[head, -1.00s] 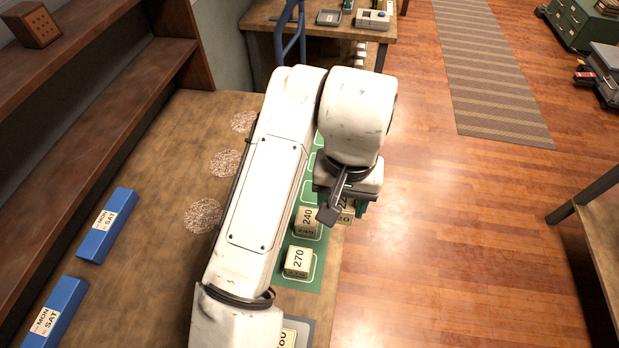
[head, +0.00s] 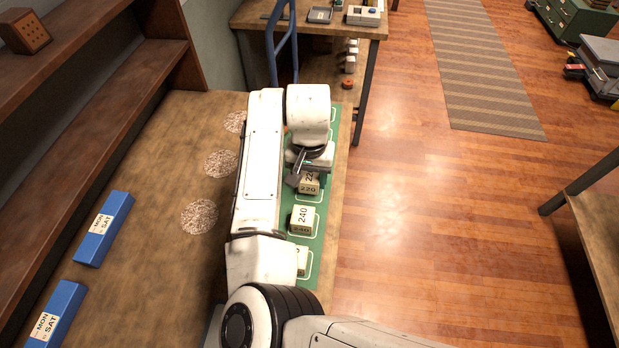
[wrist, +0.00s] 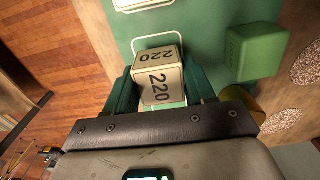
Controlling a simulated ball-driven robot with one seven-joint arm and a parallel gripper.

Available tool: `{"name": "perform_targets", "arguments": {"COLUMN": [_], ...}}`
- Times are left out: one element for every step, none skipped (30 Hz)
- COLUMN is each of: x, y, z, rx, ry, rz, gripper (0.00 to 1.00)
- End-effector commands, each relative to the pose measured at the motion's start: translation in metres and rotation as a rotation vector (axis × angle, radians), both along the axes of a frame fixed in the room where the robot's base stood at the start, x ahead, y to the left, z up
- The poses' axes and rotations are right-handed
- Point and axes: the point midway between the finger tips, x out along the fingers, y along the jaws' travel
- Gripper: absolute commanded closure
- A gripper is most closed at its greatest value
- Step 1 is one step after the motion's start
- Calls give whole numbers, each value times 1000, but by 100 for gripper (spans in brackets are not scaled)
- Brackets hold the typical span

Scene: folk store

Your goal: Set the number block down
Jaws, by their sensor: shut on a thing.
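The number block 220 (head: 308,187) is a cream cube with black numerals, held at my gripper (head: 310,180) over the green mat (head: 318,222). In the wrist view the 220 block (wrist: 158,76) sits between the two green fingers of my gripper (wrist: 160,88), which are shut on it. A white outlined slot on the mat (wrist: 230,20) shows around and behind the block there. I cannot tell whether the block touches the mat. The 240 block (head: 301,219) stands in the slot nearer me, and another cream block (head: 302,262) is partly hidden by my arm.
Two blue MON to SAT boxes (head: 104,228) and speckled round patches (head: 200,217) are on the table at left. A shelf (head: 95,130) stands along the left. Open floor is at right.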

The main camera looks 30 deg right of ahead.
Motion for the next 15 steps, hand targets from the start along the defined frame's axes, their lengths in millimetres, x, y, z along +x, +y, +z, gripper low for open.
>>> {"name": "perform_targets", "arguments": {"x": [0,0,0,0,0,0,0,0,0,0,0,0,0,0,0], "y": [1,1,1,1,1,1,1,1,1,0,0,1,0,0,0], "z": [-4,-8,-11,-13,-15,-16,-16,-16,-16,-16,-16,-16,-17,-18,-19], "rx": [0,1,1,1,0,-1,-1,-1,-1,-1,-1,-1,-1,-1,-1], "ry": [2,2,1,1,0,-1,-1,-1,-1,-1,-1,-1,-1,-1,-1], "rz": [2,2,1,1,0,0,0,0,0,0,0,0,1,1,0], "gripper": [76,76,76,76,76,76,76,76,76,76,76,76,76,76,76]}}
